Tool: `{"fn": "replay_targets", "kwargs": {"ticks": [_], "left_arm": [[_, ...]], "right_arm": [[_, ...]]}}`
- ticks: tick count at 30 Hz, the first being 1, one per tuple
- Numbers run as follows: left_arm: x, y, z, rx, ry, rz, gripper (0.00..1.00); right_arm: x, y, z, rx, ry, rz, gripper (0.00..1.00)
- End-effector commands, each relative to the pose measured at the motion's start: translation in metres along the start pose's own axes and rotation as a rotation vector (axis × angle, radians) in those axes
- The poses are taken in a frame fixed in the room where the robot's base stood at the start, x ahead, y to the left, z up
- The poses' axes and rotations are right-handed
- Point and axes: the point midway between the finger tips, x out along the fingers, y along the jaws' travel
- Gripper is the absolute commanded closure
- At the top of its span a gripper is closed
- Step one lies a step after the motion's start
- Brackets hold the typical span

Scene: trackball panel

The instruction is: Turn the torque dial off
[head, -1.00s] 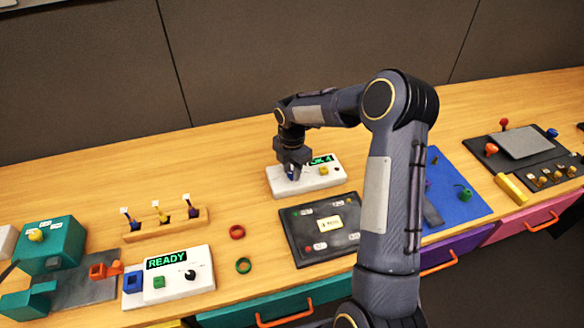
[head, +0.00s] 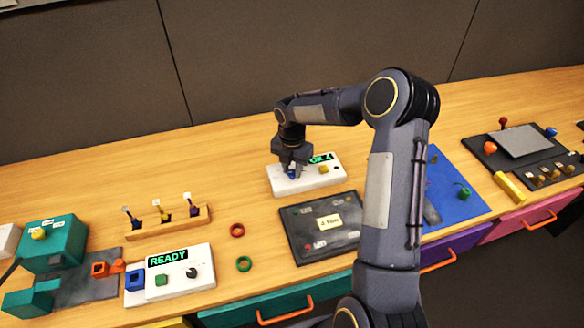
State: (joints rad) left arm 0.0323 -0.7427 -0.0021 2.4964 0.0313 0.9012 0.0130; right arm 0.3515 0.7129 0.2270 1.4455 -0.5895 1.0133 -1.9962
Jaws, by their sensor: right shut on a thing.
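A white panel box (head: 318,183) stands at the middle of the bench. It has a green lit display (head: 322,158), partly hidden by my gripper, and a yellow knob (head: 323,170). My right gripper (head: 291,172) points down over the left part of this box. It is shut on a small blue piece there, which looks like the dial; the fingers hide most of it. I cannot read the dial's setting or the full display text. My left gripper is not in view.
A dark panel with a yellow label (head: 295,244) lies in front of the box. A white READY box (head: 205,268), two rings, a wooden rack (head: 140,233) and a teal machine (head: 52,232) are to the left. A blue mat (head: 462,208) lies right, behind my arm.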

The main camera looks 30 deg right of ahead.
Motion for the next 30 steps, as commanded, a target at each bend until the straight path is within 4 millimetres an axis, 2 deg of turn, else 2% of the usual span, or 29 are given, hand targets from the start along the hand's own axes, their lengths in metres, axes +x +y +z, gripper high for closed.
{"fn": "replay_targets", "kwargs": {"ticks": [3, 4, 9, 19, 30], "left_arm": [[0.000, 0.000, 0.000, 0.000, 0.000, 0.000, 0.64], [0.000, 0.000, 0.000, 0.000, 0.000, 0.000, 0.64], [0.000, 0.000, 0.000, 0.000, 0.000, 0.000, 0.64], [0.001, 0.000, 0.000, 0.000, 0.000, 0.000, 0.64], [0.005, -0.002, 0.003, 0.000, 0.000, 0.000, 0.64]], "right_arm": [[-0.001, 0.001, 0.001, -0.001, -0.004, 0.003, 0.96], [-0.001, 0.001, 0.001, -0.001, -0.004, 0.003, 0.71], [-0.001, 0.001, 0.001, 0.000, -0.003, 0.002, 0.52], [-0.006, 0.001, 0.001, 0.001, -0.003, 0.002, 0.52], [-0.065, 0.001, 0.001, 0.001, -0.005, 0.004, 0.52]]}}
